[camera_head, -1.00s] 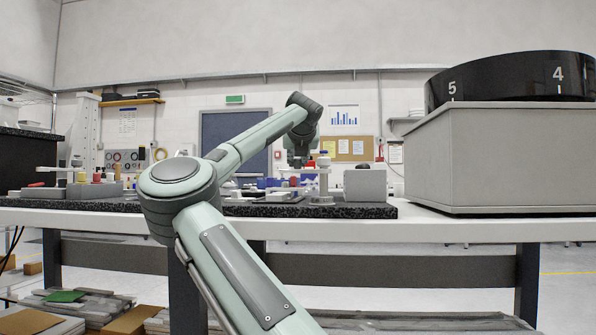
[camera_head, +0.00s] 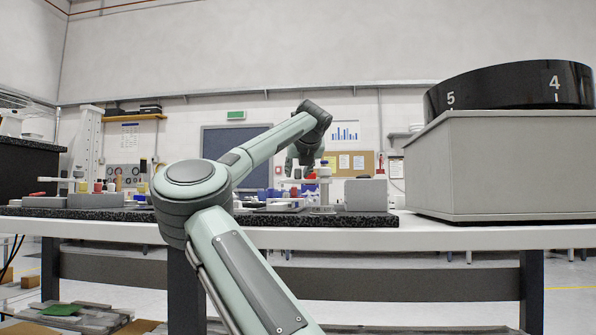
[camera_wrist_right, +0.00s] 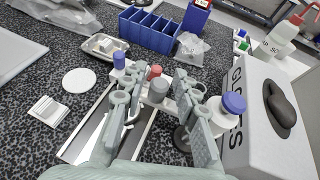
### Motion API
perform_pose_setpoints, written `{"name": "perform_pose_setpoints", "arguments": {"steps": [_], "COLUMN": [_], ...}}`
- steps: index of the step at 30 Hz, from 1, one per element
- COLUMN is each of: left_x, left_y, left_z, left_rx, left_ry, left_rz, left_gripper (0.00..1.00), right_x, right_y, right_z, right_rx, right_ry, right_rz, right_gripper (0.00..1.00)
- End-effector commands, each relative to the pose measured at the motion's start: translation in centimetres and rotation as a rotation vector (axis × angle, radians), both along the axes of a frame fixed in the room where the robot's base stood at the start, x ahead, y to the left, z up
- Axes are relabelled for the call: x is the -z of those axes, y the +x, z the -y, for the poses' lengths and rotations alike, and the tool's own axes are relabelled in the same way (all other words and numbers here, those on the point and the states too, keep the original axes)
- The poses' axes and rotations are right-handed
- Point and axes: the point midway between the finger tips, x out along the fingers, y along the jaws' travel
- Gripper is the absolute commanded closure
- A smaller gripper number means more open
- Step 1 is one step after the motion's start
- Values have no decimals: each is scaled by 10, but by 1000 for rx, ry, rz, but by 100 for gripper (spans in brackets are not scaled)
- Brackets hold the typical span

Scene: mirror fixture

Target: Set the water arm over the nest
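My right gripper (camera_head: 299,170) points down over the far bench in the head view. In the right wrist view its two fingers (camera_wrist_right: 158,95) are apart, with a grey round knob and a red cap between or just beyond them; contact cannot be told. A pale fixture with a crossbar (camera_wrist_right: 140,76) stands there, also in the head view (camera_head: 323,190). A blue-topped post (camera_wrist_right: 119,61) is at its left, and a blue-capped white bottle (camera_wrist_right: 229,107) is right of the fingers. I cannot tell which parts are the water arm and the nest. My left gripper is out of view.
A glove box (camera_wrist_right: 262,120) stands close on the right. A blue divided bin (camera_wrist_right: 149,29), a small tray (camera_wrist_right: 104,46) and a white disc (camera_wrist_right: 79,81) lie around on the speckled mat (camera_wrist_right: 40,90). A large grey box (camera_head: 500,165) occupies the bench's right side.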

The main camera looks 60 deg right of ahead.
Motion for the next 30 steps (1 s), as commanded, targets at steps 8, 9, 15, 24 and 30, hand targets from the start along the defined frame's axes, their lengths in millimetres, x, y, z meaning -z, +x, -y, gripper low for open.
{"name": "perform_pose_setpoints", "arguments": {"steps": [8,9,15,24,30], "left_x": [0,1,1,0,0], "left_y": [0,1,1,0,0], "left_z": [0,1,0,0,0], "left_rx": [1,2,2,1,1], "left_ry": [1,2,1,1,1], "left_rz": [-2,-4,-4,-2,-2], "left_gripper": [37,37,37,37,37], "right_x": [-1,-1,-10,-33,-44], "right_y": [1,0,-10,-45,-61], "right_z": [0,0,-15,-62,-83], "right_rx": [0,0,1,1,0], "right_ry": [-2,-2,-5,-3,-2], "right_rz": [0,1,3,4,3], "right_gripper": [62,62,62,62,62]}}
